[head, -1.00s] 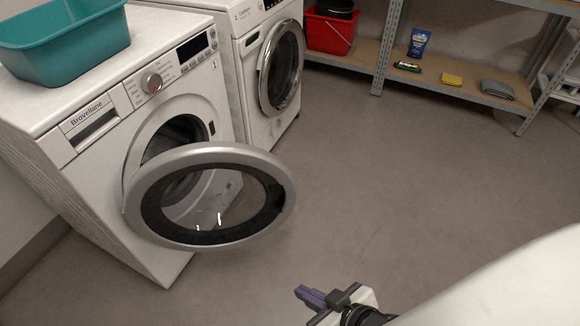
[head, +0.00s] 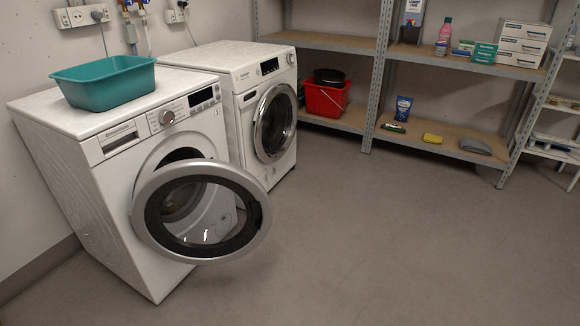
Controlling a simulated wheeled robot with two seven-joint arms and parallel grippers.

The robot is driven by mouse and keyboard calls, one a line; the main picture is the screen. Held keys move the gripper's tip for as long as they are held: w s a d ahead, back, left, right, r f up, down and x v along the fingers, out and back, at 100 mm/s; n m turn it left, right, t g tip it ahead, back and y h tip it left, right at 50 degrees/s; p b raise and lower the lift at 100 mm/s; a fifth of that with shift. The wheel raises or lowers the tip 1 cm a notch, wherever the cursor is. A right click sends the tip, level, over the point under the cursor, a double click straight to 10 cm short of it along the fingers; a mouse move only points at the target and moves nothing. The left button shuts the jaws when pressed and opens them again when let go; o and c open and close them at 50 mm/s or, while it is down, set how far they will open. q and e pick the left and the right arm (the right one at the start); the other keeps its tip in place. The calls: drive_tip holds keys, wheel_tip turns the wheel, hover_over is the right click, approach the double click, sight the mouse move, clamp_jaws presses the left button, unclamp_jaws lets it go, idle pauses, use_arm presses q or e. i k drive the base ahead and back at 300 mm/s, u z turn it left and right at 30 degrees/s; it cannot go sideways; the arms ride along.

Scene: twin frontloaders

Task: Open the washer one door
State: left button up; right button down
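The near washer (head: 120,185) is a white front-loader at the left. Its round door (head: 262,236), with a silver rim, dark ring and clear glass, stands wide open and swung out to the front. The drum opening shows partly behind the door. A second white front-loader (head: 237,120) stands behind it to the right, and its round door (head: 275,124) looks shut. Which machine is washer one cannot be told from any label. Neither of my grippers is in view.
A teal basin (head: 105,85) sits on the near machine. Metal shelving (head: 372,95) along the back holds a red bucket (head: 325,99), a blue pouch (head: 403,108), a yellow sponge (head: 432,138) and boxes (head: 520,45). The floor (head: 390,240) at the centre and right is clear.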

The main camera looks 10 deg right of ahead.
sight(197, 211)
drive_tip(key=z, duration=0.45)
drive_tip(key=i, duration=0.85)
drive_tip(key=z, duration=0.05)
